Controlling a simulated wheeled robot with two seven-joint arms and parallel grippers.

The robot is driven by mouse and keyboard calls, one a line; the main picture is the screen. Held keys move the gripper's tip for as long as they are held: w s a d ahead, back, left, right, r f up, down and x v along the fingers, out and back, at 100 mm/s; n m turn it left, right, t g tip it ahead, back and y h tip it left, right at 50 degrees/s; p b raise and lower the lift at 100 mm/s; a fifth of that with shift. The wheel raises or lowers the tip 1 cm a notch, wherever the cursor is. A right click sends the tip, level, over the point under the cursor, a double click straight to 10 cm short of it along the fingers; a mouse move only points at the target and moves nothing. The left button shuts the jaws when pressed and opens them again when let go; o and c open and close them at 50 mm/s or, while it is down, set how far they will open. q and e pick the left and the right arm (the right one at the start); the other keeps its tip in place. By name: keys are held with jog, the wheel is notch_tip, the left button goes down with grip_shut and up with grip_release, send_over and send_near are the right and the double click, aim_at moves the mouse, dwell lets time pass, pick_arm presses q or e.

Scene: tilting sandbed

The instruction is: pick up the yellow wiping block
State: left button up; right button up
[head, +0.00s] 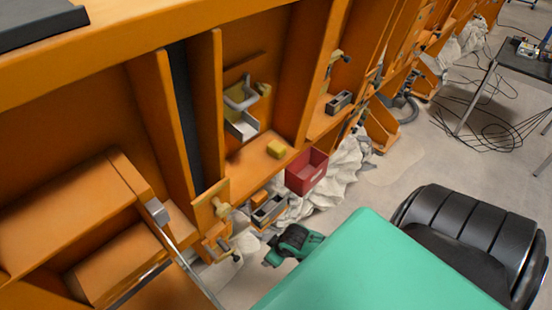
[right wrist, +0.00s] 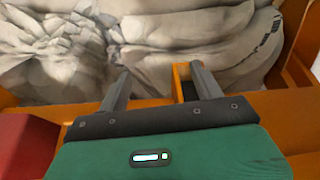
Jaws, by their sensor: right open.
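The yellow wiping block (head: 276,149) rests on an orange ledge (head: 250,165) near the middle of the head view, behind and to the left of a red bin (head: 306,172). My right gripper (head: 284,249) is lower in the head view, beside the bin and well apart from the block. The block does not show in the right wrist view. My left gripper is not in view.
Orange uprights and a small knobbed fitting (head: 222,209) flank the ledge. Pale sacks (right wrist: 190,45) lie ahead of the fingers. A dark table (head: 515,66) with cables is at upper right.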

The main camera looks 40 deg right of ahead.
jog(key=w+d+r+p, duration=0.1)
jog(key=w+d+r, duration=0.4)
jog(key=r, duration=0.7)
jog(key=w+d+r+m+t, duration=0.1)
jog(key=w+d+r, duration=0.2)
jog(key=d+r, duration=0.65)
jog(key=w+d+r+p, duration=0.1)
jog(key=w+d+r, duration=0.35)
jog(key=r, duration=0.85)
jog(key=p, duration=0.2)
send_near(278, 147)
jog(key=x, duration=0.5)
jog(key=shift+a, duration=0.1)
jog(key=shift+w+f, duration=0.2)
jog(key=shift+f, duration=0.1)
jog(key=p+x, duration=0.1)
jog(key=x, duration=0.2)
jog(key=shift+f+p, duration=0.2)
jog(key=shift+p, duration=0.15)
jog(key=shift+w+f, duration=0.3)
jog(key=shift+f, duration=0.25)
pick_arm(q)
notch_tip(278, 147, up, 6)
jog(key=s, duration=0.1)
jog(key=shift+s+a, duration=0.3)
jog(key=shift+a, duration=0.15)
pick_arm(e)
jog(key=c, duration=1.1)
